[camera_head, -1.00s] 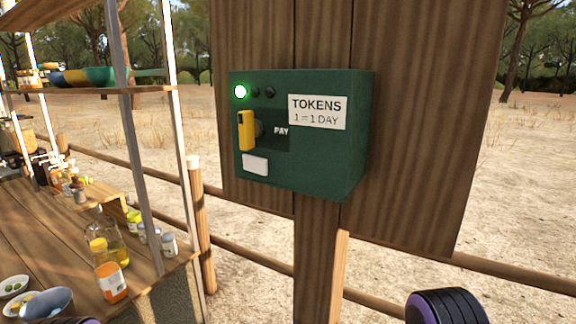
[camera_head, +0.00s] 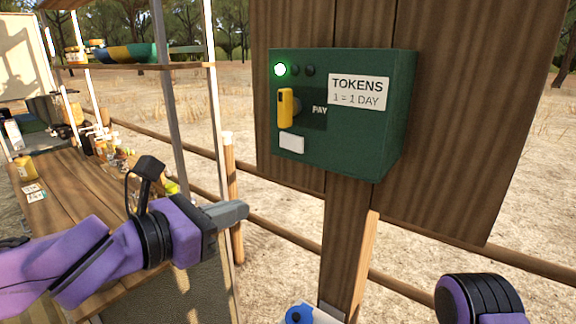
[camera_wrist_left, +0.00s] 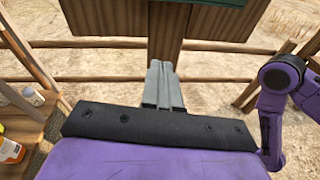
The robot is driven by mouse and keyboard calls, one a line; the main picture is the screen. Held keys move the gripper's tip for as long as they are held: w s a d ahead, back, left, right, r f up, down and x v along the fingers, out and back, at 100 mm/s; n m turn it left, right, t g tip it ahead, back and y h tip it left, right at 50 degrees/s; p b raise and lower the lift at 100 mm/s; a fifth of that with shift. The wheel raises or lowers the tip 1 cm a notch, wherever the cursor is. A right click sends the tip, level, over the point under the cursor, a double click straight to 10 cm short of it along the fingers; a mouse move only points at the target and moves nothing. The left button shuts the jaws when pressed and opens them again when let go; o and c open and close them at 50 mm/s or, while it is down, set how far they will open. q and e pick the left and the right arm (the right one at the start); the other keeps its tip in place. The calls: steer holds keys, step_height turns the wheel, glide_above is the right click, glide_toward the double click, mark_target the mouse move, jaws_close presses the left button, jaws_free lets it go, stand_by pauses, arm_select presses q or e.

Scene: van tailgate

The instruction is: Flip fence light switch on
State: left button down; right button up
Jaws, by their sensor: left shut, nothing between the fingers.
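A green box (camera_head: 395,120) labelled "TOKENS 1 = 1 DAY" is mounted on a brown wooden board. My right gripper is out of view.
A wooden counter (camera_head: 75,205) with jars and bottles stands at left, under a shelf (camera_head: 130,64) on metal poles. Fence rails (camera_head: 275,232) run behind the post. A blue and white object (camera_head: 305,314) shows at the bottom edge. Open air lies before the box.

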arm_select(q)
step_height(320, 180, up, 7)
steer(key=s+a+t+h, duration=0.1)
steer(key=s, duration=0.1)
steer(key=shift+s+r+n+h, duration=0.15)
steer(key=shift+s+n+h, duration=0.15)
steer(key=shift+h, duration=0.1)
steer(key=shift+w, duration=0.1)
glide_toward(301, 145)
steer(key=x, duration=0.7)
steer(key=shift+a, duration=0.1)
